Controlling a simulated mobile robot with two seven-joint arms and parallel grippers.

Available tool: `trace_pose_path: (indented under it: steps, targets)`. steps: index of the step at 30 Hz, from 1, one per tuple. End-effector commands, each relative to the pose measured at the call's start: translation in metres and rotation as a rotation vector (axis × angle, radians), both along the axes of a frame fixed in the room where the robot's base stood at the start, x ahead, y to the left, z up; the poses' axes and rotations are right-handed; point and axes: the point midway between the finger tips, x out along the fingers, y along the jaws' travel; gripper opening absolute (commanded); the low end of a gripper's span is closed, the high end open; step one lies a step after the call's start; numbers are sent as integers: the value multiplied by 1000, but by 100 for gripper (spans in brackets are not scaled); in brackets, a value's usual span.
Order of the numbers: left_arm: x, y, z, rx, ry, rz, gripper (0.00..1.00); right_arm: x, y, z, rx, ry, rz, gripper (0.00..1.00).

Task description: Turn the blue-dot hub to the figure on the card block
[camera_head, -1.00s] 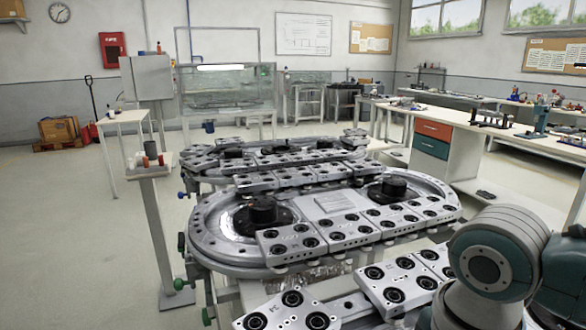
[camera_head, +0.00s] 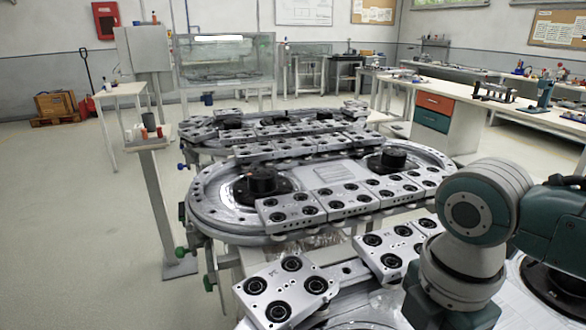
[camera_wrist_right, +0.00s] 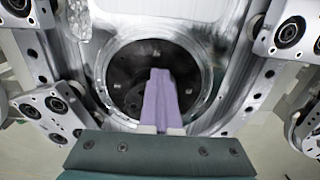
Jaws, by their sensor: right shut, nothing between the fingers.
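In the right wrist view, a round black hub (camera_wrist_right: 128,65) sits in a bright metal ring. My right gripper (camera_wrist_right: 160,74) has its two lilac fingers together and empty, in front of the hub and hiding part of it. I cannot tell whether they touch it. No blue dot is readable on this hub. In the head view, a black hub (camera_head: 262,182) with a small orange mark stands on the middle track, and another hub (camera_head: 393,158) stands at its right end. I cannot pick out the card block. My left gripper is not in view.
Grey carriers with black rollers (camera_head: 290,287) line the near track, and more (camera_head: 292,209) line the middle track. A post with a small shelf (camera_head: 150,143) stands at the left. My right arm covers part of the near track.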

Motion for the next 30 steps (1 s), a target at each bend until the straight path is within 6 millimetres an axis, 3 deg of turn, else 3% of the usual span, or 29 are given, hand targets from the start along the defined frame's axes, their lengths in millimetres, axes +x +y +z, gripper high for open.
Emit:
trace_pose_path:
  steps: [30]
  targets:
    - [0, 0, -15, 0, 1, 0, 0, 24, 16, 0, 8, 1, 3, 0]
